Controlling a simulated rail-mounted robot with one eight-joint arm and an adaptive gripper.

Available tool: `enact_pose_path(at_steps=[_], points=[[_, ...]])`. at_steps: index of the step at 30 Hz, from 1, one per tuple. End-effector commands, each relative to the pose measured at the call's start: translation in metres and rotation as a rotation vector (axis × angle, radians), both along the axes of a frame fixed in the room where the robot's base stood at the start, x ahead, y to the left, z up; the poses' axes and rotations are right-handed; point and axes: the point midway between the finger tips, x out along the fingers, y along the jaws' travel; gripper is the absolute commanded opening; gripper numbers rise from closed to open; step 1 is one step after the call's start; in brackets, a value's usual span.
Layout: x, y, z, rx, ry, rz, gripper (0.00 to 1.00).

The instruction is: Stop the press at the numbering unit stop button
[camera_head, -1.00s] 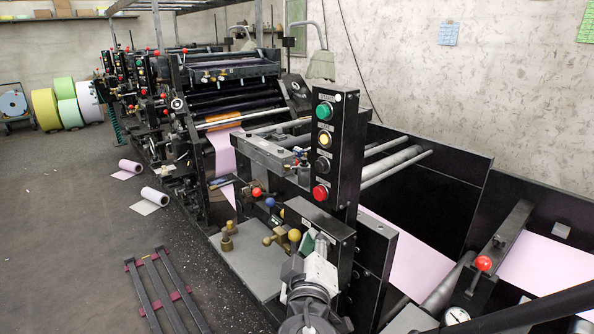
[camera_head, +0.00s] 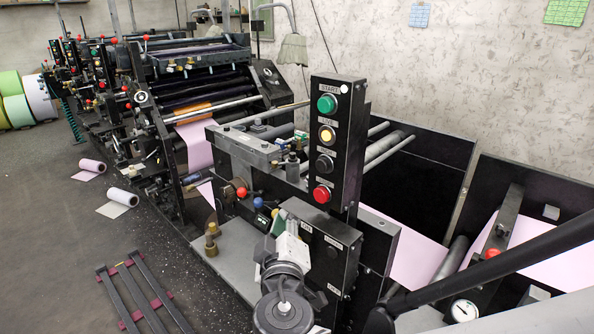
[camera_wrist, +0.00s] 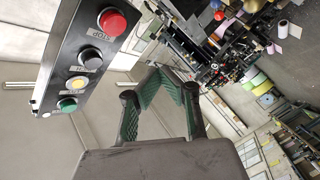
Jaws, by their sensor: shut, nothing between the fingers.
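The red stop button (camera_head: 322,194) is the lowest of the buttons on an upright black control panel (camera_head: 343,140). In the wrist view the red button (camera_wrist: 112,21), with a STOP label beside it, is at the upper left. My gripper (camera_head: 277,221) is below and left of the red button in the head view, apart from it. In the wrist view my gripper (camera_wrist: 165,76) has its green-padded fingers shut and empty, to the right of the panel. The fingertips touch no button. No numbering unit label is readable.
Above the red button are black, yellow and green (camera_head: 326,103) buttons. A lower black box (camera_head: 325,238) and a brass fitting (camera_head: 211,240) are close to my gripper. A red knob (camera_head: 493,253) and a gauge (camera_head: 463,310) are at the right. Open floor is at the left.

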Motion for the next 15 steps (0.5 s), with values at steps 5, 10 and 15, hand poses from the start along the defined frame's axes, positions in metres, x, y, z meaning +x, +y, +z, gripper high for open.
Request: enact_pose_path(at_steps=[5,10,15], points=[[0.015,-0.017,0.0,0.0,0.0,-0.005,0.0],[0.029,-0.033,0.0,0.0,-0.001,-0.005,0.0],[0.042,-0.047,-0.001,0.0,0.0,-0.004,0.0]])
